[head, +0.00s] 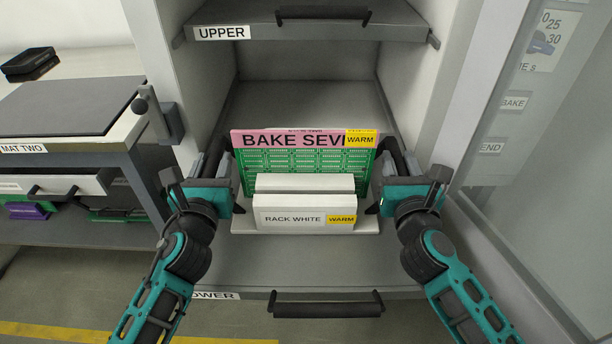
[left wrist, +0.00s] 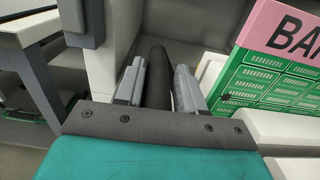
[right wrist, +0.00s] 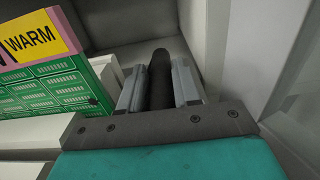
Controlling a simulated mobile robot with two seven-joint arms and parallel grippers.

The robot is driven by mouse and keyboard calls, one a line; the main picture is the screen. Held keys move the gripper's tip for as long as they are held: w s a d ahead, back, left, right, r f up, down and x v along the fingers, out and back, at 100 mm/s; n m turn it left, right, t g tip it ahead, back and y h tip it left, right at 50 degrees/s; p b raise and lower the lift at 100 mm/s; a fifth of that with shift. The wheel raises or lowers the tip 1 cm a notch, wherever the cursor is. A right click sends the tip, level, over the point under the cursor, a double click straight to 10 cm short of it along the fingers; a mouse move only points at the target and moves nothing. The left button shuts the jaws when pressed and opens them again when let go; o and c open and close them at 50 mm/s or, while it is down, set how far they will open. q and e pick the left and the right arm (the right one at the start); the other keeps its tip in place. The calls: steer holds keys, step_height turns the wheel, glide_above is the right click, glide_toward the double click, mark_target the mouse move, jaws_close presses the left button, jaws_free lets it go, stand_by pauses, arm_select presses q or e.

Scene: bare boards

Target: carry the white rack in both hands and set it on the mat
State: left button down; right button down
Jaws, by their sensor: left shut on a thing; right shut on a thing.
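My left gripper (head: 219,168) is shut on a dark handle (left wrist: 158,80) at the rack's left side. My right gripper (head: 394,167) is shut on the matching dark handle (right wrist: 160,82) at its right side. The dark mat (head: 70,106), beside the MAT TWO label, lies on the bench at the left and is bare.
The upper shelf (head: 300,28) is above, the lower drawer (head: 327,305) below. Cabinet walls stand close on both sides. A glass door (head: 540,160) stands at the right. A latch (head: 158,114) juts between cabinet and bench.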

arm_select(q)
steer(key=shift+a+f, duration=0.1)
steer(key=shift+a, duration=0.15)
arm_select(e)
steer(key=shift+d, duration=0.25)
arm_select(q)
steer(key=shift+w+r, duration=0.1)
steer(key=shift+r, duration=0.15)
arm_select(e)
steer(key=shift+w+r, duration=0.1)
steer(key=shift+r, duration=0.15)
